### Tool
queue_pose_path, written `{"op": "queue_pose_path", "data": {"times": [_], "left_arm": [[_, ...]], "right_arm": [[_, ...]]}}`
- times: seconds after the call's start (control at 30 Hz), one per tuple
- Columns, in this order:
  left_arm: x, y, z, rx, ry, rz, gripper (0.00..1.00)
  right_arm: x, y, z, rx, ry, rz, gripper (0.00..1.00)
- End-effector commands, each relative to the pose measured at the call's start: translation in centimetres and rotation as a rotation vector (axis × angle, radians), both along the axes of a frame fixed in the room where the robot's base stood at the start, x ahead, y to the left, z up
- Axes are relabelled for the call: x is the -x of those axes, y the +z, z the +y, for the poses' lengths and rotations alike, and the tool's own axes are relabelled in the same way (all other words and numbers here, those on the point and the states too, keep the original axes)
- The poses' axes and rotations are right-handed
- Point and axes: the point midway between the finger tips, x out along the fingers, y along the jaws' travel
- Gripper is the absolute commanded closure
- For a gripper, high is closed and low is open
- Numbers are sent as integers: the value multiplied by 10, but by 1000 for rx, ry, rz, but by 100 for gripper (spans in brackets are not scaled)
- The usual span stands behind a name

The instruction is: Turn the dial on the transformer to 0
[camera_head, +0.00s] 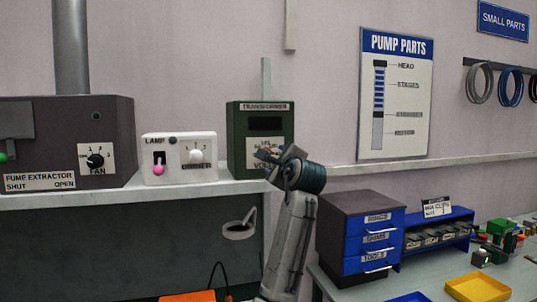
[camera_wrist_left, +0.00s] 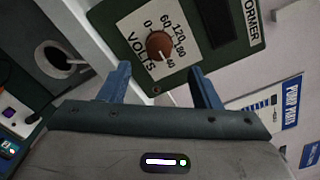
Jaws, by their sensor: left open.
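The green transformer (camera_head: 259,133) stands on the shelf. In the head view its VOLTS plate is partly hidden behind my left gripper (camera_head: 268,157). The left wrist view shows the transformer (camera_wrist_left: 215,25) tilted, with its brown round dial (camera_wrist_left: 159,45) on a white plate with numbers around it. The dial's mark seems to point to the lower right of that picture, away from the 0 at the upper left; the exact setting is hard to read. My left gripper (camera_wrist_left: 160,70) is open and empty, its two blue fingers just short of the dial, one to each side. My right gripper is not in view.
A white lamp box (camera_head: 180,158) with a pink-tipped switch stands left of the transformer, and a dark fume extractor box (camera_head: 65,140) further left. A blue drawer unit (camera_head: 376,240) stands to the lower right. A grey pipe rises behind the transformer.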

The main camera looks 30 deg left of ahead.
Motion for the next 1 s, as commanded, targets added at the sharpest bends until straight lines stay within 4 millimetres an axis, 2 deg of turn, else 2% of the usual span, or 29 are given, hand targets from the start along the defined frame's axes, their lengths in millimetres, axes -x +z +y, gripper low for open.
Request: {"op": "queue_pose_path", "data": {"times": [0.03, 0.1, 0.4, 0.6, 0.83, 0.87, 1.0], "left_arm": [[-6, 6, 9, -3, 4, 4, 43], [-15, 6, 20, -3, 4, 4, 43], [-47, 3, 56, 1, 1, 1, 43], [-54, 0, 63, 2, -1, -1, 43], [-54, 0, 64, 2, -1, -1, 43], [-54, 0, 64, 2, -1, -1, 46], [-54, 0, 64, 2, -1, -1, 74]], "right_arm": [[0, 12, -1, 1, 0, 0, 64], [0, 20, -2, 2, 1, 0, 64], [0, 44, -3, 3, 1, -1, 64], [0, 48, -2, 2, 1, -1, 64], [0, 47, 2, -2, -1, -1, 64], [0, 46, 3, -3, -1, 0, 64], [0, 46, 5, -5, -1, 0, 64]]}}
